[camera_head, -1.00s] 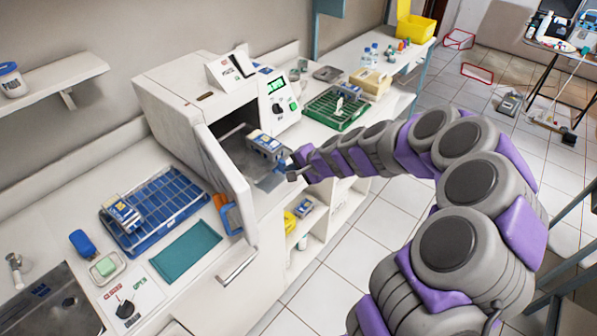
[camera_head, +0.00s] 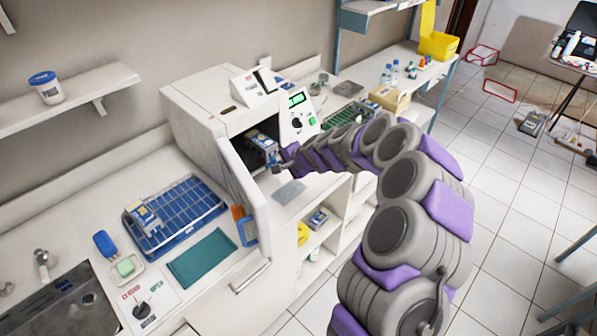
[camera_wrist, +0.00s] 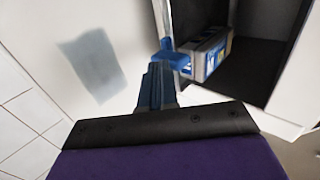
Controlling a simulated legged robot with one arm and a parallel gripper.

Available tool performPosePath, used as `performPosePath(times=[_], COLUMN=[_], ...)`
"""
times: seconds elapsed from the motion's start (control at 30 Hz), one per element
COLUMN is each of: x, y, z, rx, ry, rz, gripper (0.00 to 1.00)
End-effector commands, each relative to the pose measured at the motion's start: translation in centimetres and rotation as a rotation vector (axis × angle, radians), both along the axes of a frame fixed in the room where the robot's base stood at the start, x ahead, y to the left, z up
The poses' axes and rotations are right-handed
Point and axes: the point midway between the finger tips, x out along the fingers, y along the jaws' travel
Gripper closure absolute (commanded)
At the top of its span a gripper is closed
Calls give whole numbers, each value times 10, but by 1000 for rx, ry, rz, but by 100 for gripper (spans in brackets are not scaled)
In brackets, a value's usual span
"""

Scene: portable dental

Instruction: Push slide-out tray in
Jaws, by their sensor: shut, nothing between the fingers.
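The white steriliser (camera_head: 200,105) stands on the counter with its door (camera_head: 238,180) swung open. A grey-blue boxed item with a blue label (camera_head: 260,143) sits at the dark chamber opening; it also shows in the wrist view (camera_wrist: 208,55). The slide-out tray is mostly hidden, and I cannot separate it clearly from the dark chamber floor. My gripper (camera_head: 279,167) is at the chamber mouth, just in front of the box. In the wrist view its fingers (camera_wrist: 158,78) are shut and empty, close to a blue piece (camera_wrist: 172,55) at the box's near end; contact is unclear.
A grey patch (camera_head: 290,193) lies on the white surface before the chamber. A blue rack (camera_head: 175,215) and teal mat (camera_head: 202,257) lie left of the door. A green rack (camera_head: 347,117) stands right of the steriliser.

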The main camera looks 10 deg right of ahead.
Motion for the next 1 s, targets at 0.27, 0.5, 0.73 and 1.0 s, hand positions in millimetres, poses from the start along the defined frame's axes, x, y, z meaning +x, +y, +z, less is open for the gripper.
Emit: performPosePath(times=[0.27,0.5,0.73,1.0], x=[48,71,83,86], y=[36,54,60,61], z=[-1,-2,1,2], rx=[-4,-1,0,0], ry=[0,3,-2,-6], rz=[2,4,0,-4], gripper=[100,100,100,100])
